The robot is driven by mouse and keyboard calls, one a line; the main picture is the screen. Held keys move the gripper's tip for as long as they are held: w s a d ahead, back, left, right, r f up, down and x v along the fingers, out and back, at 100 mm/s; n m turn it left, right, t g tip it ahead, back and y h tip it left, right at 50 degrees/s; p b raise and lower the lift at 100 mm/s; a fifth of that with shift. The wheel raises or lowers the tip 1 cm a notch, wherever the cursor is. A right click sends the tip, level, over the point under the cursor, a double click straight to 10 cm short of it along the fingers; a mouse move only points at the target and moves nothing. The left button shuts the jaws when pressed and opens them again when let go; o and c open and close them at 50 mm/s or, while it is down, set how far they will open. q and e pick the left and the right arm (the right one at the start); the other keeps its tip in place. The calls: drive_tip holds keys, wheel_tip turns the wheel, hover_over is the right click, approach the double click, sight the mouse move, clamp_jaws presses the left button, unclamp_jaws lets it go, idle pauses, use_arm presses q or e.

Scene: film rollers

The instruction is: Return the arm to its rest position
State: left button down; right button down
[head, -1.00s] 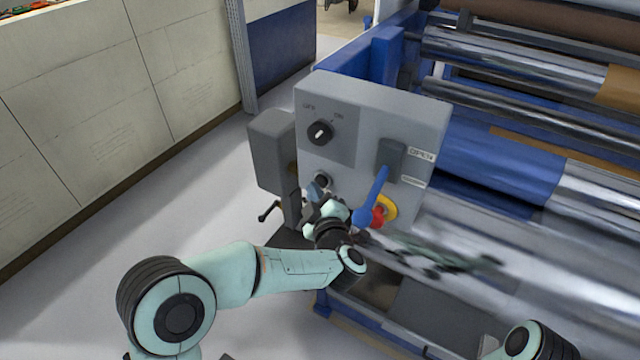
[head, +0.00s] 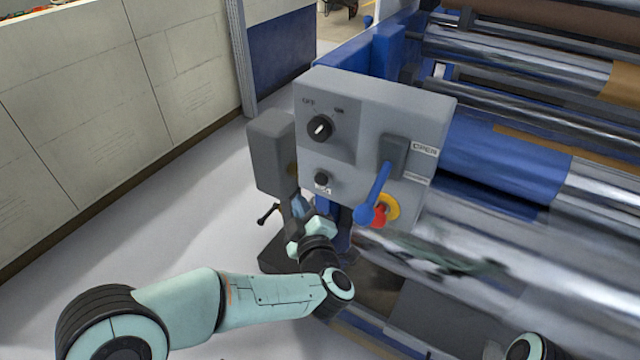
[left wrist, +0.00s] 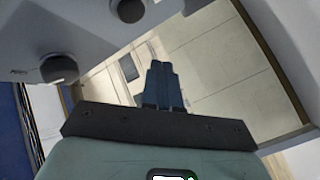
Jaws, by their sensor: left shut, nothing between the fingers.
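My left arm comes in from the lower left in the head view. Its gripper (head: 298,207) is small and partly hidden by my own wrist, just below the control box (head: 345,110). In the left wrist view the two dark fingers of the left gripper (left wrist: 162,80) are together with nothing between them. They are apart from the box, whose underside and black knob (left wrist: 58,68) show at the upper left. A bit of my right arm shows at the bottom right of the head view; its gripper is out of view.
The box carries a selector knob (head: 319,128), a smaller black knob (head: 321,178), a blue-handled lever (head: 372,195) and a red button (head: 380,215) on yellow. A grey side box (head: 270,155) with a crank stands left. Rollers (head: 510,155) fill the right. Floor at left is clear.

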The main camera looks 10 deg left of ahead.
use_arm(q)
drive_tip(key=shift+s+f, duration=0.1)
idle(0.4)
